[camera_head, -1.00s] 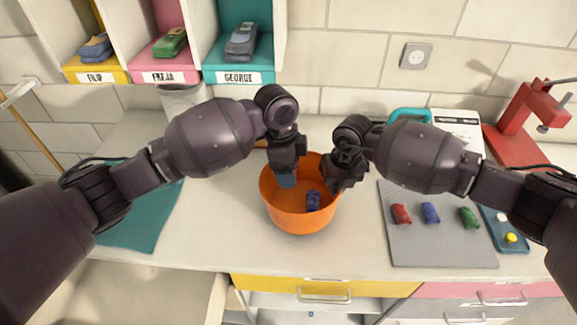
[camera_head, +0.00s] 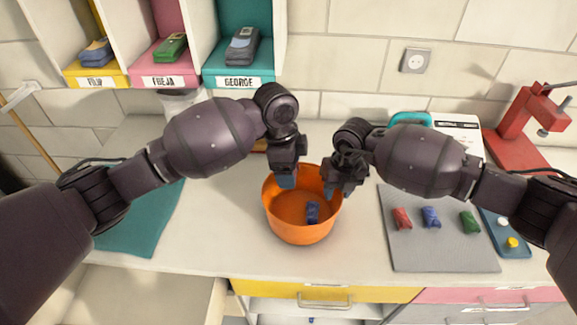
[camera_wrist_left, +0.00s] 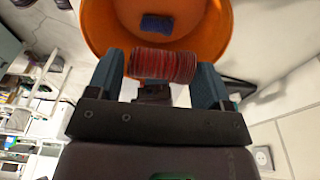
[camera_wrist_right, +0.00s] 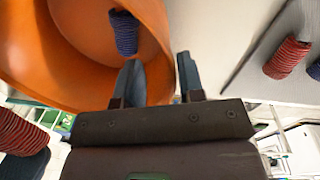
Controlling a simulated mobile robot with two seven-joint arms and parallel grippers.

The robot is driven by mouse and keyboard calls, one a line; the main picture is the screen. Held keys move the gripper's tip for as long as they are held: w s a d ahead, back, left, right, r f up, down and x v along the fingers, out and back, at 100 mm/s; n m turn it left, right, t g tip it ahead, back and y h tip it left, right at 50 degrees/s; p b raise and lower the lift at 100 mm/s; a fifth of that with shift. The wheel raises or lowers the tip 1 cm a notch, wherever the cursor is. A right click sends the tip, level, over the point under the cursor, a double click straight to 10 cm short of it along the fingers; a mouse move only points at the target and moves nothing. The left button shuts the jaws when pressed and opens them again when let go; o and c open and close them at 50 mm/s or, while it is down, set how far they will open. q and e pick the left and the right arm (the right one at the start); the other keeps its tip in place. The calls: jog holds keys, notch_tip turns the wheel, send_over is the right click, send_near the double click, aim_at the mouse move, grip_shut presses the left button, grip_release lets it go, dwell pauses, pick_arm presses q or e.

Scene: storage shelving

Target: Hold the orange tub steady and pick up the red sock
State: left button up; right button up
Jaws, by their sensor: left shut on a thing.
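The orange tub (camera_head: 300,233) stands on the counter with a blue sock (camera_head: 312,212) inside it. My left gripper (camera_head: 286,182) is above the tub's back left rim. In the left wrist view it (camera_wrist_left: 163,75) is shut on a rolled red sock (camera_wrist_left: 165,65), which lies crosswise between the fingers. The red sock is hidden in the head view and also shows in the right wrist view (camera_wrist_right: 22,130). My right gripper (camera_head: 335,187) is at the tub's right rim. In the right wrist view its fingers (camera_wrist_right: 160,75) stand apart, one on each side of the tub's wall.
A grey mat (camera_head: 440,255) to the right carries rolled red (camera_head: 402,219), blue (camera_head: 431,217) and green (camera_head: 469,222) items. A blue tray (camera_head: 515,244) and a red stand (camera_head: 510,125) are further right. A teal cloth (camera_head: 140,230) lies left. Labelled cubbies (camera_head: 238,82) hang behind.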

notch_tip(320, 180, up, 12)
jog(key=d, duration=0.1)
jog(key=shift+w+f, duration=0.15)
jog(key=shift+f, duration=0.1)
pick_arm(q)
jog(key=shift+s, duration=0.1)
